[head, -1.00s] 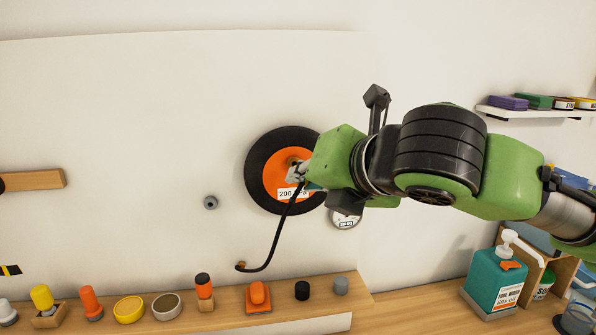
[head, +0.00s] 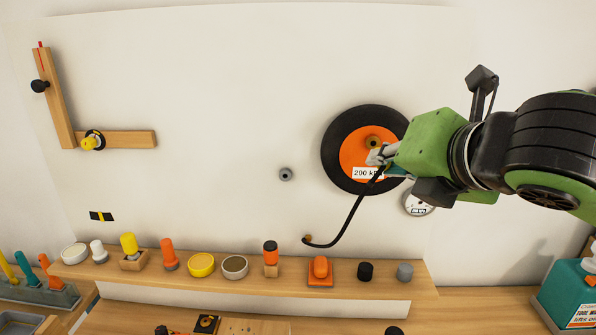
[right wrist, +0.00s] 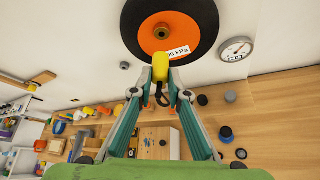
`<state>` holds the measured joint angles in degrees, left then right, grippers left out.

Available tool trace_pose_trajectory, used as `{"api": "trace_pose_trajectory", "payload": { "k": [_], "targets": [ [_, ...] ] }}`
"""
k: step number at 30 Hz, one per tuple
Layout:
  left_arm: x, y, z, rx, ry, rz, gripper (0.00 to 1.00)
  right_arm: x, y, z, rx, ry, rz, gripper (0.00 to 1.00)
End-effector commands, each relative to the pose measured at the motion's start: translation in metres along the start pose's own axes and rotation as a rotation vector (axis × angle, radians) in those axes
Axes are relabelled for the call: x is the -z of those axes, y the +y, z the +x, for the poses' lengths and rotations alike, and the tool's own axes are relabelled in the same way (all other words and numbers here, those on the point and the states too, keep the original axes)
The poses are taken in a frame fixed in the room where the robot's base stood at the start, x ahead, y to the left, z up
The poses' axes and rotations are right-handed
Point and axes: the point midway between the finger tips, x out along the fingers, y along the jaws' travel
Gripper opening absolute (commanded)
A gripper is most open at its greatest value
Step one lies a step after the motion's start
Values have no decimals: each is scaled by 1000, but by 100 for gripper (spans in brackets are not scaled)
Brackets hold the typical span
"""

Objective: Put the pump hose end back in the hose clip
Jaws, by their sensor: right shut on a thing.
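My right gripper (head: 378,157) is in front of the lower right part of a black and orange disc (head: 353,150) on the wall, which has a "200 kPa" label. In the right wrist view its fingers (right wrist: 160,84) are closed around the yellow hose end (right wrist: 160,67), which points towards the disc. The black hose (head: 346,221) hangs from the gripper and curves down left to a small brown fitting (head: 307,238) on the wall. A grey round fitting (head: 286,174) is on the wall left of the disc; I cannot tell whether it is the hose clip. My left gripper is not in view.
A wooden shelf (head: 215,285) below holds several knobs, cups and an orange block (head: 320,271). A round gauge (head: 419,204) is right of the disc. A wooden L-shaped bracket (head: 62,110) is at upper left. The wall between is mostly bare.

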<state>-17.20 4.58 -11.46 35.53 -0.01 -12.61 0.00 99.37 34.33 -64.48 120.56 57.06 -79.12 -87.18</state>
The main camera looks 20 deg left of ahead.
Motion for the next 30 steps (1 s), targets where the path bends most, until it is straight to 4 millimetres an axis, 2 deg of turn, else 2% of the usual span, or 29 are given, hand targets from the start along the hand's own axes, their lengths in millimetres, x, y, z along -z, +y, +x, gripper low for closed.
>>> {"api": "trace_pose_trajectory", "payload": {
  "k": [19,20,21,30],
  "targets": [
    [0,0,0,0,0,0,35,0,0,0,0,0,0,0],
    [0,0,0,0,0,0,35,0,0,0,0,0,0,10],
    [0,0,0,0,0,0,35,0,0,0,0,0,0,0],
    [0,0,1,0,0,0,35,4,3,3,-1,2,-1,0]
  ]
}}
